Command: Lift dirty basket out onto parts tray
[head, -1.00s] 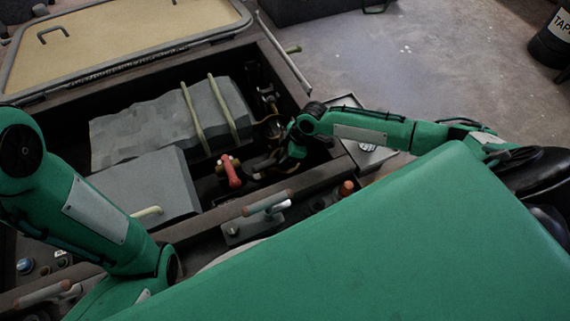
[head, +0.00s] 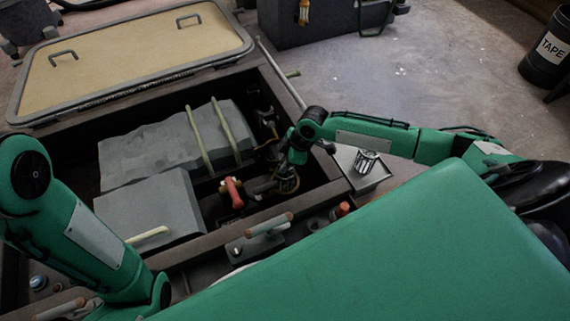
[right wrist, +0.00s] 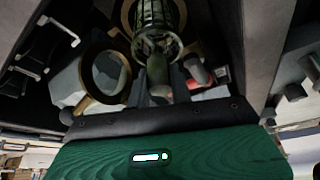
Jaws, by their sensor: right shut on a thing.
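The dirty basket (head: 287,181) is a dark wire-cage cylinder inside the open engine bay. My right gripper (head: 293,158) is above it and shut on it. In the right wrist view the basket (right wrist: 158,18) hangs at the jaws (right wrist: 157,55), its cage pointing away from the wrist. How clear it is of its housing is hard to tell. The parts tray (head: 381,181) is a shallow grey metal tray on the bay's right rim, with a bright ribbed basket (head: 367,161) standing on it. My left arm enters from the left; its gripper is not visible.
The bay holds a grey engine block (head: 150,205) and a red-handled valve (head: 233,193). The front rim carries a handle (head: 268,225) and an orange-red knob (head: 342,209). A tan hatch lid (head: 130,55) lies open behind. The bay's right wall stands between basket and tray.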

